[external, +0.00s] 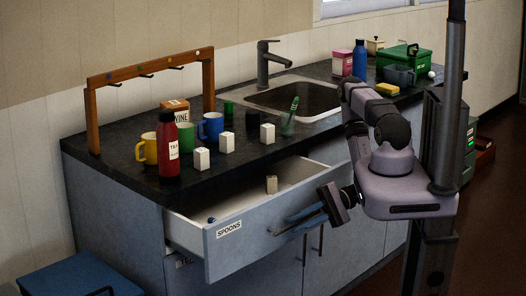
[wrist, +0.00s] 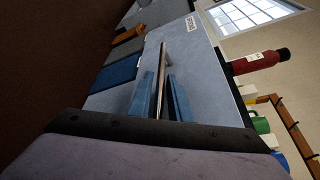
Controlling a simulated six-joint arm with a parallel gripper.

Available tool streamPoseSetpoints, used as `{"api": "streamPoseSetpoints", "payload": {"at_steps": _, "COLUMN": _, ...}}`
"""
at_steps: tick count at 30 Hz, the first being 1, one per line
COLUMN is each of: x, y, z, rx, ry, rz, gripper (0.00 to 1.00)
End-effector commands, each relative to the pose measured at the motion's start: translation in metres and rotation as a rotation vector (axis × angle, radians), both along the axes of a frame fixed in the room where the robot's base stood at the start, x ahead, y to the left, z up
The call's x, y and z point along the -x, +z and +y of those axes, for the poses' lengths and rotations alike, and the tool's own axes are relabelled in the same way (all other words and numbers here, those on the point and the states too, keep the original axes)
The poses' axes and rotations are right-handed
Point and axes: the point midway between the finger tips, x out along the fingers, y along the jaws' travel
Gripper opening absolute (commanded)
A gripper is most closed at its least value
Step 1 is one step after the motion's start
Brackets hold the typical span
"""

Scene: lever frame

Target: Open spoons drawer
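The spoons drawer (external: 255,228) is pulled well out of the counter. Its label reads SPOONS and also shows in the wrist view (wrist: 190,22). A small pale block (external: 271,184) and a small blue item are inside it. The drawer's bar handle (wrist: 162,75) runs between the blue fingers of my gripper (wrist: 162,95). In the external view my gripper (external: 300,219) is at the front of the drawer. I cannot tell whether both fingers press on the handle.
A red bottle (external: 168,145), mugs and white blocks stand on the counter (external: 120,160) above the drawer. Closed cabinet doors (external: 345,240) are below and to the right. A blue box (external: 80,275) is on the floor at the left.

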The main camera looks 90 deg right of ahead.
Motion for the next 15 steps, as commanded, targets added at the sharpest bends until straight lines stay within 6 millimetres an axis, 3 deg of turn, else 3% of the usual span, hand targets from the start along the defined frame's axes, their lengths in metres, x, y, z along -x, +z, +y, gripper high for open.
{"api": "streamPoseSetpoints", "payload": {"at_steps": 15, "x": 0.0058, "y": 0.0037, "z": -0.003, "rx": -0.004, "ry": -0.001, "rz": -0.003, "gripper": 0.17}}
